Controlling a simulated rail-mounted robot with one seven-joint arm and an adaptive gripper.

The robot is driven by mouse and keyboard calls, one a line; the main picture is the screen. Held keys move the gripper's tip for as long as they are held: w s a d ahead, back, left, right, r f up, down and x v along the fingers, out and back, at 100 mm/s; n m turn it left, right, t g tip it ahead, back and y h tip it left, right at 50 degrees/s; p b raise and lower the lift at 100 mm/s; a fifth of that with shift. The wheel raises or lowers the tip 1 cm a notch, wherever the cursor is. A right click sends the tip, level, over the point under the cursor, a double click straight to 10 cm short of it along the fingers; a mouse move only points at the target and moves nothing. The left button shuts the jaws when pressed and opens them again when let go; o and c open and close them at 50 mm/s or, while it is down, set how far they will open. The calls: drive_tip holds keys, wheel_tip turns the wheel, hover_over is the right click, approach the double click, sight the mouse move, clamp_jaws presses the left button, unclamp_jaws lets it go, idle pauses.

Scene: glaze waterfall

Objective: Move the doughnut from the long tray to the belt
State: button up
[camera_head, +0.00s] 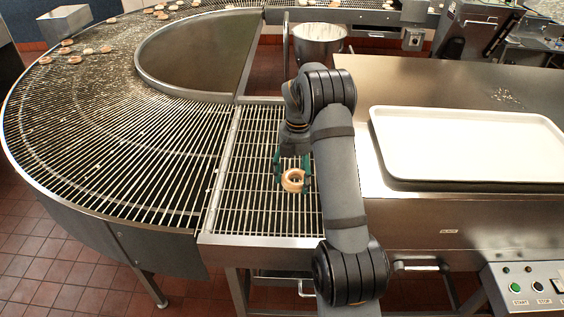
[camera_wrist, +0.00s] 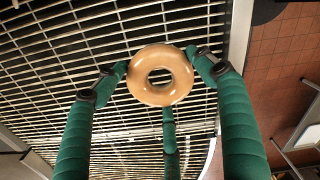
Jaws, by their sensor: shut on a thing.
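The glazed, golden-brown doughnut (camera_head: 293,180) is held by my gripper (camera_head: 292,172) over the straight wire-grid section of the belt (camera_head: 250,185). In the wrist view the doughnut (camera_wrist: 160,75) sits between the green fingertips (camera_wrist: 158,78), with a finger at its left and another at its right. A third green finger shows behind it. The wire grid (camera_wrist: 60,50) lies behind the doughnut; I cannot tell whether the doughnut touches it. The long white tray (camera_head: 470,145) lies on the steel table at the right and looks empty.
The curved belt (camera_head: 110,140) joins the grid at the left, with several doughnuts at its far end. A metal bowl (camera_head: 319,42) stands behind the grid. A control box with buttons (camera_head: 525,288) is at the front right. The grid around my gripper is clear.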

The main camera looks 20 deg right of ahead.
drive_tip(key=p, duration=0.1)
hover_over(296, 206)
wheel_tip(296, 206, down, 6)
drive_tip(key=shift+w+f, duration=0.15)
drive_tip(key=shift+f, duration=0.05)
drive_tip(key=shift+f+p, duration=0.45)
drive_tip(key=shift+f, duration=1.55)
drive_tip(key=shift+f, duration=0.1)
drive_tip(key=o, duration=1.1)
drive_tip(key=shift+c, duration=0.2)
drive_tip(key=shift+o, duration=0.5)
drive_tip(key=shift+r, duration=0.55)
wheel_tip(296, 206, up, 11)
drive_tip(key=b, duration=0.2)
drive_tip(key=shift+r, duration=0.15)
